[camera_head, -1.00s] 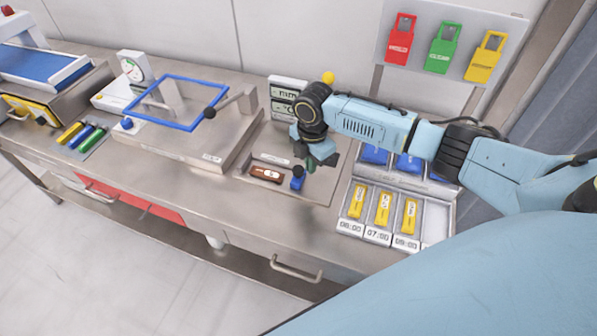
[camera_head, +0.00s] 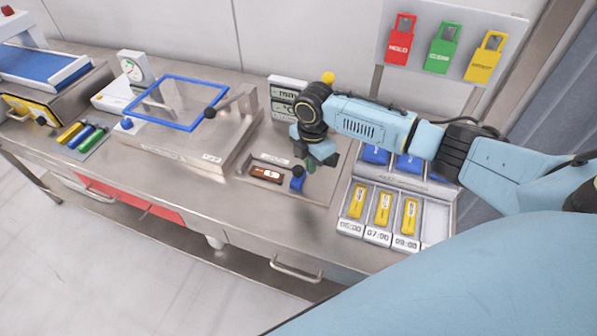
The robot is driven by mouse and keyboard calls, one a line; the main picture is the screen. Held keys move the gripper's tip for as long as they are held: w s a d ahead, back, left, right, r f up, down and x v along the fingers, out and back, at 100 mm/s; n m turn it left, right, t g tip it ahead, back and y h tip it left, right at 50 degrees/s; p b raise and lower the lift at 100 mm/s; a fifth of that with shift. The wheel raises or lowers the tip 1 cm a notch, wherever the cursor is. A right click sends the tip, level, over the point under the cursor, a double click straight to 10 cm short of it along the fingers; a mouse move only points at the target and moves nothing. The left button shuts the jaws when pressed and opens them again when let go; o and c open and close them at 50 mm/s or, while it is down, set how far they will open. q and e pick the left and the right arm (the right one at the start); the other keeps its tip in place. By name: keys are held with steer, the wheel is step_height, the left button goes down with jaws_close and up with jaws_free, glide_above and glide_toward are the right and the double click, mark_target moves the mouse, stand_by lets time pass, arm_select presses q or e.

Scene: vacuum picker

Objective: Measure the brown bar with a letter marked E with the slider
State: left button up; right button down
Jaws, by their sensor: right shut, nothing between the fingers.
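The brown bar (camera_head: 266,173) with a pale label lies in the shallow tray of the measuring station (camera_head: 250,184); its letter is too small to read. A blue slider knob (camera_head: 297,179) stands just right of the bar. I cannot tell whether it touches the bar. My right gripper (camera_head: 311,168) points down, just right of and above the blue slider. It is shut and empty, and a small dark green part shows at its tips. The display (camera_head: 289,97) with "mm" and "°C" stands behind, partly hidden by my right arm. My left gripper is not in view.
A box with a blue frame (camera_head: 176,101) stands left of the station. Trays with yellow bars (camera_head: 383,209) and blue items (camera_head: 375,155) lie to the right. Red, green and yellow tags (camera_head: 443,50) hang behind. The bench front (camera_head: 250,222) is clear.

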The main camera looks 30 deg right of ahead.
mark_target(298, 175)
steer(key=shift+f, duration=0.15)
stand_by(0.3)
steer(key=shift+f+b, duration=0.55)
steer(key=shift+f, duration=0.8)
steer(key=shift+w+a+b, duration=0.7)
steer(key=shift+w+a, duration=0.9)
steer(key=shift+w, duration=0.25)
stand_by(2.6)
steer(key=shift+w+a+r, duration=0.1)
steer(key=shift+w+a, duration=0.1)
steer(key=shift+a, duration=0.05)
stand_by(1.4)
